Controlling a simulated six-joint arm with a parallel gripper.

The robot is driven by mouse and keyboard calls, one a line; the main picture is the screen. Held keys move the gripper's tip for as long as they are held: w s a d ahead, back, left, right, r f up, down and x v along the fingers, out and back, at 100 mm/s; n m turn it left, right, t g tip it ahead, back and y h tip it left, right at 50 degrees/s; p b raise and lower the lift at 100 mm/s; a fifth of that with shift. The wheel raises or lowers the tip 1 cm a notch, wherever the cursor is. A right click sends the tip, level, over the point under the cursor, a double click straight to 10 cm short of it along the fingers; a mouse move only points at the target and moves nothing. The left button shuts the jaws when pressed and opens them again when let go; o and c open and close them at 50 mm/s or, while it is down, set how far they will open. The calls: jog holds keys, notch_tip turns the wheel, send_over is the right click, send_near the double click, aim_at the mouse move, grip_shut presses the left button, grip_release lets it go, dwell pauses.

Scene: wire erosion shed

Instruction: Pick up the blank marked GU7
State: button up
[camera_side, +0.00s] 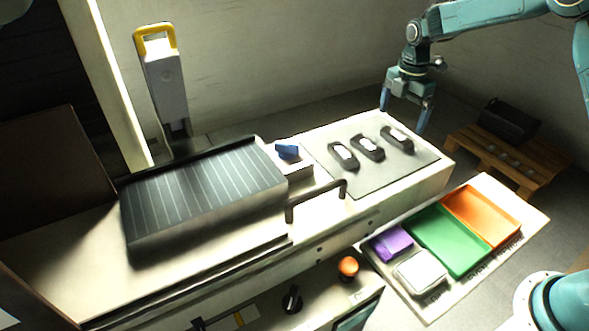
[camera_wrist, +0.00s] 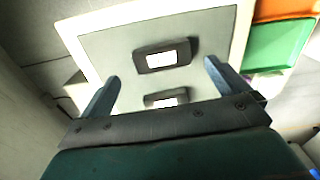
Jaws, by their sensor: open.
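Three dark blanks with white labels lie in a row on a grey mat (camera_side: 420,155): a left one (camera_side: 342,156), a middle one (camera_side: 368,147) and a right one (camera_side: 397,139). The labels are too small or washed out to read, so I cannot tell which is GU7. My gripper (camera_side: 404,114) is open and empty above the far right end of the mat, near the right blank. In the wrist view, one blank (camera_wrist: 163,57) shows just beyond and between the fingertips. Another (camera_wrist: 165,101) lies nearer, partly hidden by my gripper body.
A dark ribbed plate (camera_side: 200,195) and a blue item (camera_side: 287,150) lie left of the mat. A bar handle (camera_side: 318,200) stands at the front edge. Orange (camera_side: 482,215), green (camera_side: 448,241), purple (camera_side: 392,243) and white (camera_side: 420,272) trays are lower right. A pallet (camera_side: 515,160) stands behind right.

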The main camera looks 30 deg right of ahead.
aim_at(397, 135)
jog(key=shift+s+a+f, duration=0.1)
jog(key=shift+s+f, duration=0.05)
jog(key=shift+f, duration=2.45)
jog(key=shift+r, duration=0.1)
jog(key=c, duration=1.3)
